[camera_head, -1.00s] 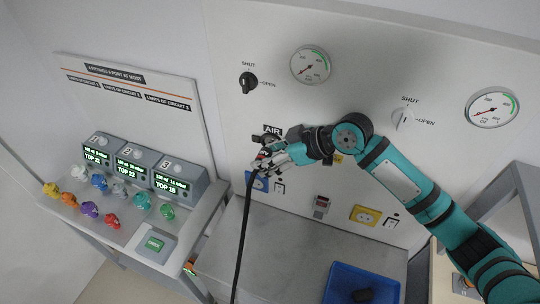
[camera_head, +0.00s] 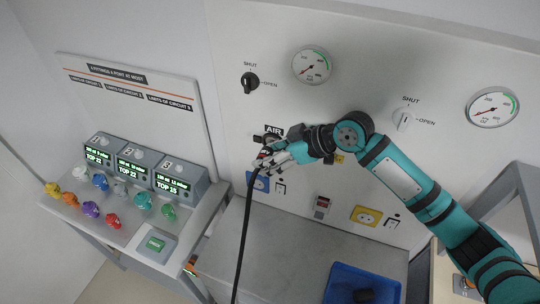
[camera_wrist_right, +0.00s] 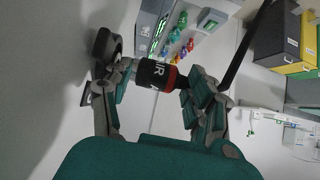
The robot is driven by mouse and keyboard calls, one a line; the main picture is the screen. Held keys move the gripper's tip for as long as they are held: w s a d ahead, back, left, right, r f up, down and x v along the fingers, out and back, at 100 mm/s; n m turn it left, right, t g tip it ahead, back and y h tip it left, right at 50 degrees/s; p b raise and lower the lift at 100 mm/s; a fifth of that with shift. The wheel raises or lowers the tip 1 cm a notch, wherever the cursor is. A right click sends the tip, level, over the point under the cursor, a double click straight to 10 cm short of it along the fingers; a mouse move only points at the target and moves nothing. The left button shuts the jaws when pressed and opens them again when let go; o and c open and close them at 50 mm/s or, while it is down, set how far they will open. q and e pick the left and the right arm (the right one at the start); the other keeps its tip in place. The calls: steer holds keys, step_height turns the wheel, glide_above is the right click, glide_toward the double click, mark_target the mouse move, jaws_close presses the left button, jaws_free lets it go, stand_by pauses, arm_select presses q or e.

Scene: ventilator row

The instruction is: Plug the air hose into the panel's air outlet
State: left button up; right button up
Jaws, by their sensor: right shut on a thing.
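My right gripper (camera_head: 268,160) is at the wall panel just below the AIR label (camera_head: 273,130). The black hose (camera_head: 243,232) hangs from the connector down past the bench. In the right wrist view the connector's metal tip points at the dark round air outlet (camera_wrist_right: 106,45). The tip is at or very near the outlet; I cannot tell whether it is seated. In the head view my fingers partly hide the outlet. My left gripper is not in view.
A black SHUT/OPEN knob (camera_head: 250,82) and a gauge (camera_head: 312,65) are above the outlet. A blue socket (camera_head: 258,181) and a yellow socket (camera_head: 366,216) are lower on the panel. A blue tray (camera_head: 340,286) stands on the grey bench (camera_head: 290,250). A console (camera_head: 150,185) is at left.

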steer(key=shift+w+d+r, duration=0.3)
steer(key=shift+w+r, duration=0.05)
steer(key=shift+w, duration=0.1)
steer(key=shift+s+a, duration=0.1)
steer(key=shift+s+f, duration=0.35)
steer(key=shift+f, duration=0.2)
stand_by(1.2)
steer(key=shift+s+a+r, duration=0.1)
steer(key=shift+a+r, duration=0.05)
steer(key=shift+a, duration=0.05)
stand_by(0.8)
steer(key=shift+w+d+r, duration=0.35)
steer(key=shift+w, duration=0.2)
stand_by(0.9)
steer(key=shift+s, duration=0.1)
steer(key=s+a, duration=0.2)
steer(key=s, duration=0.4)
steer(key=shift+a+f, duration=0.35)
stand_by(0.5)
steer(key=shift+w, duration=0.1)
stand_by(0.4)
